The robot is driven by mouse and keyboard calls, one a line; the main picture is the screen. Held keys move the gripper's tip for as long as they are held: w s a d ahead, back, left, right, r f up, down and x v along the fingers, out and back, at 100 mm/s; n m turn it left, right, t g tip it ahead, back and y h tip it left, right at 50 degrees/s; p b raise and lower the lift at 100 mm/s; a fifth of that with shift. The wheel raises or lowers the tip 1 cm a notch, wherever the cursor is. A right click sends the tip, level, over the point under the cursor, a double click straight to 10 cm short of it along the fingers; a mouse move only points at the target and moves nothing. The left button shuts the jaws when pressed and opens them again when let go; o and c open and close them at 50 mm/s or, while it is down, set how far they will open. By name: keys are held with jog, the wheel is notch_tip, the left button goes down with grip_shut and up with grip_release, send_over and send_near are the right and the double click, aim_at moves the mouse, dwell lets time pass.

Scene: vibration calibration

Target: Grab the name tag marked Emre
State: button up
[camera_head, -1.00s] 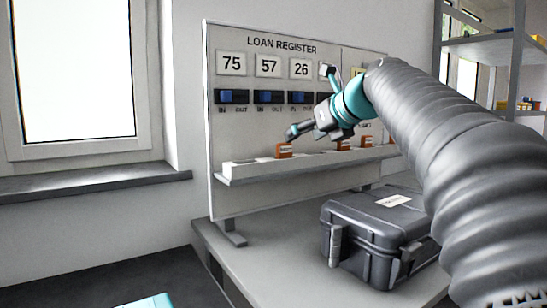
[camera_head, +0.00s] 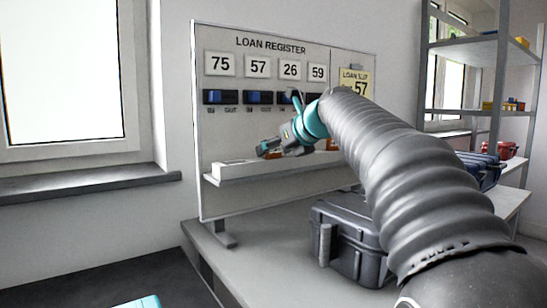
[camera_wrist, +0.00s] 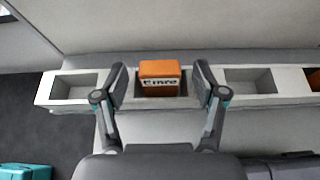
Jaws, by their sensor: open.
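The orange name tag marked Emre (camera_wrist: 159,77) stands in a slot of the white tag rail (camera_wrist: 76,91) in the wrist view. My gripper (camera_wrist: 161,88) is open, with one finger on each side of the tag.
The loan register board (camera_head: 285,120) stands behind the rail, with numbers and blue sliders above. Another orange tag (camera_wrist: 314,79) sits further right; the slots directly beside Emre's are empty. A dark case (camera_head: 345,225) stands on the bench below.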

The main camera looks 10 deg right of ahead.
jog(key=c, duration=1.1)
jog(key=shift+c, duration=0.2)
jog(key=shift+r, duration=0.15)
